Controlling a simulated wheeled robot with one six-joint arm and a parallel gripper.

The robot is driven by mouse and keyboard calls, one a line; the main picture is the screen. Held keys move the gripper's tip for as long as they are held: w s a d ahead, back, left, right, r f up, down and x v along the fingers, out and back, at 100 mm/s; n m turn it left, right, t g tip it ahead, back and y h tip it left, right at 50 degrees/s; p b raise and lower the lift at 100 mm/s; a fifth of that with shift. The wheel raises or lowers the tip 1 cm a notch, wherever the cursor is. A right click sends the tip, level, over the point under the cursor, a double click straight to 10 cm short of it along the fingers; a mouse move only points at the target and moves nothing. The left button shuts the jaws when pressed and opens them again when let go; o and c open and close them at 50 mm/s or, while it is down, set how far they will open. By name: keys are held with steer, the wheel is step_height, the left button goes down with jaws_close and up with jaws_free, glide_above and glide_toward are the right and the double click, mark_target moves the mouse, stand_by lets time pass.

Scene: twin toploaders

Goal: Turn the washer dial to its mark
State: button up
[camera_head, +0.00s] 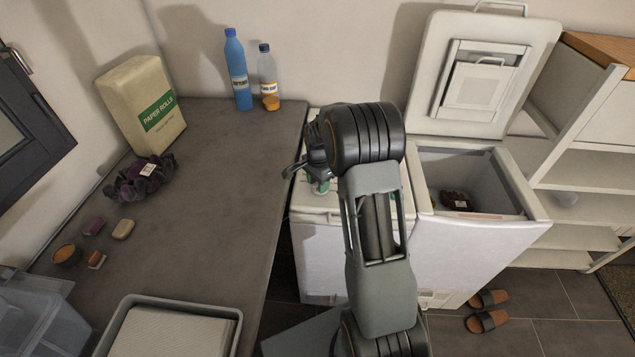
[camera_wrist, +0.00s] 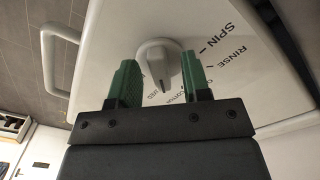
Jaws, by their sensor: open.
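In the wrist view the washer dial (camera_wrist: 157,62) is a round white knob with a raised grip bar, on a white panel (camera_wrist: 215,75). Black words around it include SPIN and RINSE; other labels are partly hidden by my gripper. The dial's bar has a small dark line pointing toward my gripper's body. My gripper (camera_wrist: 159,60) is open, with one green finger on each side of the dial and a visible gap; I cannot tell whether either touches. In the head view my gripper (camera_head: 320,184) is over the left white machine (camera_head: 318,230), and my arm hides much of its top.
The right toploader (camera_head: 480,250) has its lid (camera_head: 475,60) raised and dark laundry (camera_head: 457,201) inside. A grey counter (camera_head: 220,190) adjoins the left machine, with bottles (camera_head: 237,70), a paper rolls pack (camera_head: 143,105) and a tray (camera_head: 170,300). Slippers (camera_head: 488,310) lie on the floor.

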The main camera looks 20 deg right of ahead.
steer(key=shift+f, duration=0.1)
jaws_close()
stand_by(0.4)
steer(key=shift+n, duration=0.3)
steer(key=n+b, duration=0.1)
steer(key=n, duration=0.2)
steer(key=shift+s+d+n, duration=0.1)
steer(key=shift+n, duration=0.3)
steer(key=shift+s+d+n+b, duration=0.1)
steer(key=shift+n+b, duration=0.55)
steer(key=shift+n, duration=1.65)
jaws_free()
